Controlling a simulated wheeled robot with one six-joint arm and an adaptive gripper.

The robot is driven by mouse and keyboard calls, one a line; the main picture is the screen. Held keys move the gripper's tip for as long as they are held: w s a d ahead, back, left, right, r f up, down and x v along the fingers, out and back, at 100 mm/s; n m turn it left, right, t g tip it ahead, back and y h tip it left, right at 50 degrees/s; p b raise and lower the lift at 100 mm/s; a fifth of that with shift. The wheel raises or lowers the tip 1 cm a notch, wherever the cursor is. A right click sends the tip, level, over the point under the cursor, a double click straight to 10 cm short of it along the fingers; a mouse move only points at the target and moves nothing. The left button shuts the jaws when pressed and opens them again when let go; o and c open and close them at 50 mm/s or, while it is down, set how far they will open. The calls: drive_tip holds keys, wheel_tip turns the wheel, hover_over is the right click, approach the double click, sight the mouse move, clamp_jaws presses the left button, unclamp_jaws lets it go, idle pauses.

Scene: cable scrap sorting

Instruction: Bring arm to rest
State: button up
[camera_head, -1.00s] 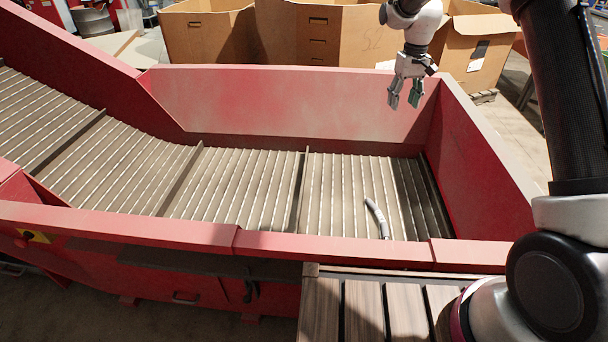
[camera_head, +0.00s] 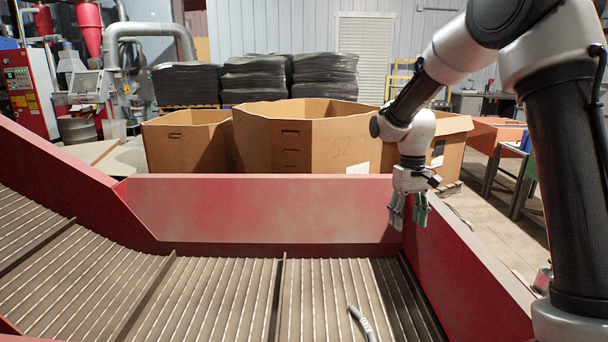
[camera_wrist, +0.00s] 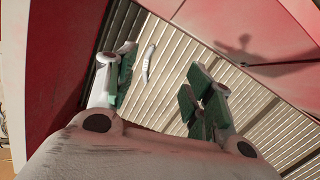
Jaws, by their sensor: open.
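My gripper (camera_head: 408,215) is open and empty. In the head view it hangs fingers down over the right end of the red conveyor trough, in front of the back wall. In the wrist view the open gripper (camera_wrist: 160,95) shows its green finger pads apart. A grey cable piece (camera_head: 361,324) lies on the slatted belt below and to the left of the gripper, apart from it. The cable also shows on the belt in the wrist view (camera_wrist: 148,64), between the fingers in the picture but well beyond them.
The ribbed conveyor belt (camera_head: 215,300) is bounded by a red back wall (camera_head: 260,212) and a red right wall (camera_head: 465,265). Large cardboard boxes (camera_head: 305,135) stand behind it. Stacked black bales (camera_head: 255,78) and red machinery (camera_head: 30,90) are farther back. Most of the belt is clear.

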drive_tip(key=s+d+r+t, duration=0.2)
drive_tip(key=s+d+r, duration=0.1)
drive_tip(key=s, duration=0.6)
drive_tip(key=s+d+r+m+t, duration=0.1)
drive_tip(key=s+d+r, duration=0.2)
drive_tip(key=s+r, duration=0.3)
drive_tip(key=s+d+r+m+t, duration=0.1)
drive_tip(key=s+d+r+t, duration=0.1)
drive_tip(key=s, duration=1.1)
drive_tip(key=shift+s+d+r+t, duration=0.3)
drive_tip(key=shift+d+r, duration=0.35)
drive_tip(key=shift+r, duration=0.6)
